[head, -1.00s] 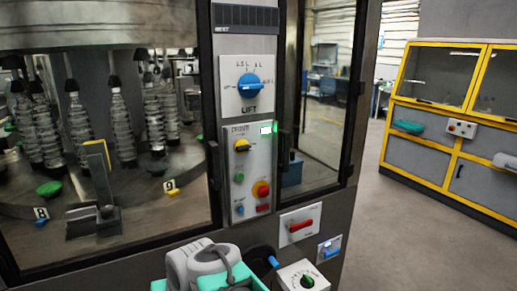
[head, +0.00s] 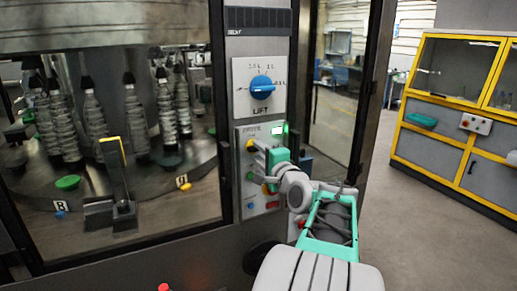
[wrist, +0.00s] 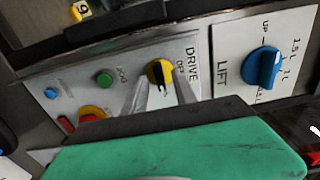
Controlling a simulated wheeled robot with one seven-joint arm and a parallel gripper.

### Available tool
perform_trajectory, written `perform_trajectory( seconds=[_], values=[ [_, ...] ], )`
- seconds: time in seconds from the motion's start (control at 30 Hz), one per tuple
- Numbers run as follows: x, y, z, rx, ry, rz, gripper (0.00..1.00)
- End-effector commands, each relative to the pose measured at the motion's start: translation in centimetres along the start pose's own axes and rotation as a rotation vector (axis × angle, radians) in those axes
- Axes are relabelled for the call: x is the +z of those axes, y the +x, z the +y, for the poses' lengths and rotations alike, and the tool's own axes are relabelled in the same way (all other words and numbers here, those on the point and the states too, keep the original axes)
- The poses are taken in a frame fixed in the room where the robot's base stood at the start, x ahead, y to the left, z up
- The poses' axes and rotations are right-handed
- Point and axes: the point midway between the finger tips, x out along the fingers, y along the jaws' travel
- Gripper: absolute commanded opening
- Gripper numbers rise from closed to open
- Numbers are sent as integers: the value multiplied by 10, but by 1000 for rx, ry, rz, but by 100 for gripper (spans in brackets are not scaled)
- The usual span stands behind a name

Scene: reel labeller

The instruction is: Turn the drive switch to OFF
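The drive switch (wrist: 156,70) is a yellow and black rotary knob beside the word DRIVE on a light control panel. In the head view the drive switch (head: 250,145) shows at the panel's upper left, partly covered by my gripper (head: 256,148). In the wrist view my gripper (wrist: 162,84) has its two grey fingers apart, with the knob just beyond and between their tips. I cannot tell whether they touch it. Small lettering beside the knob seems to read OFF, but the pointer's setting is not clear.
The blue LIFT knob (head: 262,88) is on a separate plate above. On the drive panel are a green button (wrist: 104,79), a red knob on yellow (wrist: 92,114) and a blue button (wrist: 50,92). A glass door frame (head: 372,90) stands close on the right.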

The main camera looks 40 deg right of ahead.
Motion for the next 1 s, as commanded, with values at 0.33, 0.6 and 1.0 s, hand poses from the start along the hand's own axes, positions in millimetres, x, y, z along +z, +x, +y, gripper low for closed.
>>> perform_trajectory(
  seconds=[0.33, 0.6, 1.0],
  values=[
    [0, 9, 1, 1, -2, 1, 33],
    [0, 9, 0, 1, -2, 0, 11],
    [0, 9, 1, 1, -2, 0, 0]
  ],
)
